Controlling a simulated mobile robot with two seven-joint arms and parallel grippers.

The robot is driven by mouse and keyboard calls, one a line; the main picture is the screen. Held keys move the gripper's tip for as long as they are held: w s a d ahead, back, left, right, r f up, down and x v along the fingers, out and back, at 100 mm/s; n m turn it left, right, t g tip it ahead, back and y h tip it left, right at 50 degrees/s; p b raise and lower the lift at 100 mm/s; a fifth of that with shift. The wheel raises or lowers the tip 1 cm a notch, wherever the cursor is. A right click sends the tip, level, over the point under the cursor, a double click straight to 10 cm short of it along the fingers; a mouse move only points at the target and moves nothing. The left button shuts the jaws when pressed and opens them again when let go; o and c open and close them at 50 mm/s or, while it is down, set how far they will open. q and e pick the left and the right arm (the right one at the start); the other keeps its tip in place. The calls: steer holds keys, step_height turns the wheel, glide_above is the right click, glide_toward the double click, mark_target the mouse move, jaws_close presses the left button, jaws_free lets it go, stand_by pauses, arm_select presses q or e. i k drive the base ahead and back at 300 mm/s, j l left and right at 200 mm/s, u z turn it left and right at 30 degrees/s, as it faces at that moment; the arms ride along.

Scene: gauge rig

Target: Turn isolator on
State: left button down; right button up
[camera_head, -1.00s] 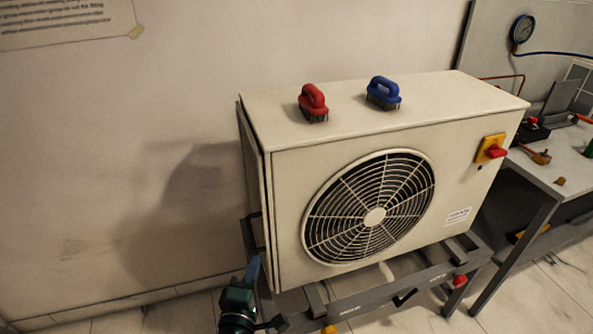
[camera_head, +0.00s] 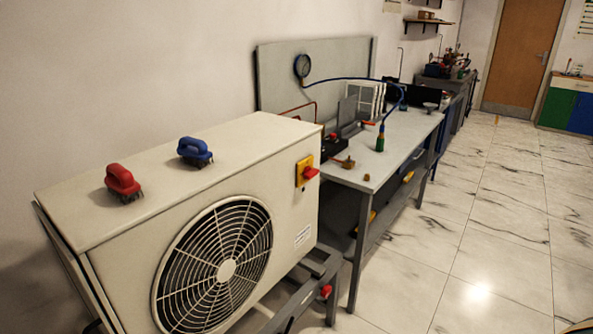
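The isolator is a red rotary knob (camera_head: 311,172) on a yellow plate (camera_head: 301,171). It sits at the upper right of the front face of the beige outdoor fan unit (camera_head: 288,215). The knob's exact position is too small to read. Neither of my grippers shows in the head view, so nothing is seen touching the isolator.
A red-handled brush (camera_head: 123,181) and a blue-handled brush (camera_head: 195,151) stand on the unit's top. A grey workbench (camera_head: 375,165) with a pressure gauge (camera_head: 302,66), blue hose and tools adjoins on the right. The marble floor (camera_head: 490,230) at right is clear.

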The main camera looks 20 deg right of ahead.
mark_target(309, 173)
steer(key=l+u, duration=0.2)
steer(key=u, duration=0.15)
steer(key=i+l+u, duration=0.1)
steer(key=u, duration=0.2)
steer(key=l+u, duration=0.55)
steer(key=l, duration=0.35)
steer(key=k+l+u, duration=0.2)
steer(key=l, duration=0.3)
steer(key=l+u, duration=0.1)
steer(key=l, duration=0.45)
steer(key=k+l+u, duration=0.1)
steer(key=l, duration=0.5)
steer(key=k+l, duration=0.1)
steer(key=l, duration=0.4)
steer(key=k+l, duration=0.1)
steer(key=l, duration=0.35)
steer(key=k+l, duration=0.15)
steer(key=l, duration=0.35)
steer(key=k+l, duration=0.1)
steer(key=l, duration=0.4)
